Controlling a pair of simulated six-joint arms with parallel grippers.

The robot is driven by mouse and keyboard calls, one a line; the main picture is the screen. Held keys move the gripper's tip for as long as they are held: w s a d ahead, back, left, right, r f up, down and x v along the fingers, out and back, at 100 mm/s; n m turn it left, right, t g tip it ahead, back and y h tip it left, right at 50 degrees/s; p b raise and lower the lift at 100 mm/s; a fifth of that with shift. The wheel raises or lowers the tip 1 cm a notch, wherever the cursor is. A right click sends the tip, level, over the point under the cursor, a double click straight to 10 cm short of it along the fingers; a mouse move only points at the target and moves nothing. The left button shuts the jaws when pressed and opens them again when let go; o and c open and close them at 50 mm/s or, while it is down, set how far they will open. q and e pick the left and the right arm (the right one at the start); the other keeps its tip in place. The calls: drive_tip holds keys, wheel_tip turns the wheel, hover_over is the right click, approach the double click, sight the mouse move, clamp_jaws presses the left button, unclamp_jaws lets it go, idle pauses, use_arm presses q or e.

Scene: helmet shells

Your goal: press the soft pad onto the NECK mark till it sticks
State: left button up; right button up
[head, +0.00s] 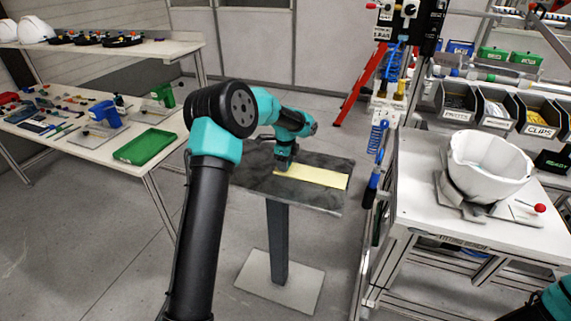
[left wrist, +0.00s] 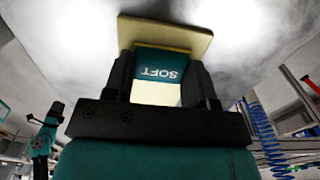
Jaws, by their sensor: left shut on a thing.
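My left gripper (head: 284,165) is over the left end of a pale yellow strip (head: 320,177) on a dark pedestal top (head: 250,174). In the left wrist view its two black fingers (left wrist: 166,88) are shut on the soft pad, a teal block (left wrist: 160,66) marked SOFT, upside down there, with a cream plate at its far end. In the head view the pad is hidden, and I cannot tell whether it touches the pedestal. The white helmet shell (head: 490,160) sits on a stand on the right bench. No NECK mark is readable. My right gripper is not in view.
The right bench (head: 425,205) also carries a red-knobbed lever (head: 538,208) and bins (head: 500,108) at its back. A tool rack with a blue coiled hose (head: 378,137) stands between pedestal and bench. A left table holds tools and a green tray (head: 146,146).

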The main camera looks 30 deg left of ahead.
use_arm(q)
drive_tip(key=shift+r, duration=1.55)
drive_tip(key=shift+s+d+r, duration=0.15)
drive_tip(key=shift+s, duration=0.1)
drive_tip(key=s+d, duration=0.2)
drive_tip(key=s, duration=0.2)
drive_tip(key=s+d+r, duration=0.1)
drive_tip(key=s+d, duration=0.2)
drive_tip(key=s, duration=0.1)
drive_tip(key=s+d, duration=0.3)
drive_tip(key=s, duration=0.2)
drive_tip(key=shift+d+r, duration=0.1)
drive_tip(key=shift+r, duration=0.05)
drive_tip(key=w+a+r+m, duration=0.3)
drive_tip(key=w+r, duration=0.3)
drive_tip(key=r, duration=0.4)
drive_tip(key=w+a+r+m, duration=0.4)
drive_tip(key=w+r+m, duration=0.2)
drive_tip(key=r, duration=0.5)
drive_tip(key=shift+w+a, duration=0.2)
